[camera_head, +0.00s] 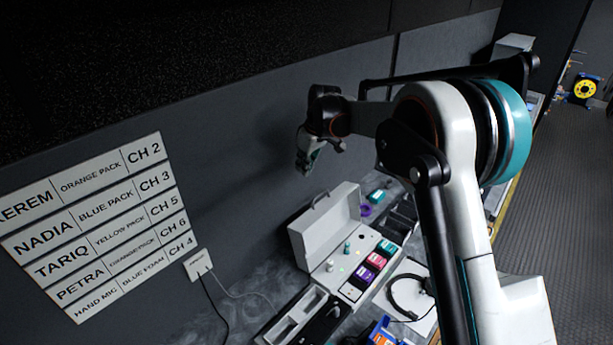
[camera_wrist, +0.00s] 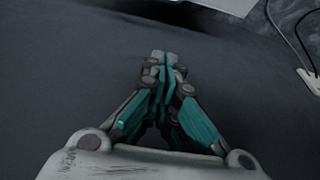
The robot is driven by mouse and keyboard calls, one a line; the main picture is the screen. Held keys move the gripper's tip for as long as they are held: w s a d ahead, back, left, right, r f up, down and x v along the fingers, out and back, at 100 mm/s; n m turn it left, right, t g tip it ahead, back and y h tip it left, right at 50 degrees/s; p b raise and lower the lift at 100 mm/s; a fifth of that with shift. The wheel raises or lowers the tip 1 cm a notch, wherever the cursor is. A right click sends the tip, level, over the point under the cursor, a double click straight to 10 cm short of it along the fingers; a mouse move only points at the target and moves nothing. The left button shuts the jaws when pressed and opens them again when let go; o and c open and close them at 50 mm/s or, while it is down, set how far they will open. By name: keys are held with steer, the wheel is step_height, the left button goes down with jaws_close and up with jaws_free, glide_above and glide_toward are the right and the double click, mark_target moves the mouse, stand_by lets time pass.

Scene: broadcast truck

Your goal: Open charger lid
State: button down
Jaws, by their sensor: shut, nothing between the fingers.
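The charger is a white case on the counter. Its lid (camera_head: 322,228) stands raised at the back, tilted up, with a dark handle on its top edge. The charger base (camera_head: 349,292) shows uncovered, with green, red and purple packs (camera_head: 376,261) in a row and small green lights. My gripper (camera_head: 304,160) is in the air above and behind the lid, near the wall, and apart from it. In the wrist view my gripper (camera_wrist: 166,62) is shut and empty, its fingertips together. A pale edge (camera_wrist: 222,4) shows at the top of that view; I cannot tell whether it is the charger.
A headset (camera_head: 408,292) lies right of the charger. A tray with long slots (camera_head: 292,318) is in front. My arm hides part of the counter.

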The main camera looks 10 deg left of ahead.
step_height(320, 180, down, 8)
steer(key=d, duration=0.1)
steer(key=shift+s+f, duration=0.25)
steer(key=shift+s, duration=0.15)
steer(key=shift+d, duration=0.1)
stand_by(0.4)
step_height(320, 180, up, 3)
steer(key=t+y+b, duration=0.2)
steer(key=b, duration=0.1)
glide_above(328, 211)
steer(key=shift+f, duration=0.1)
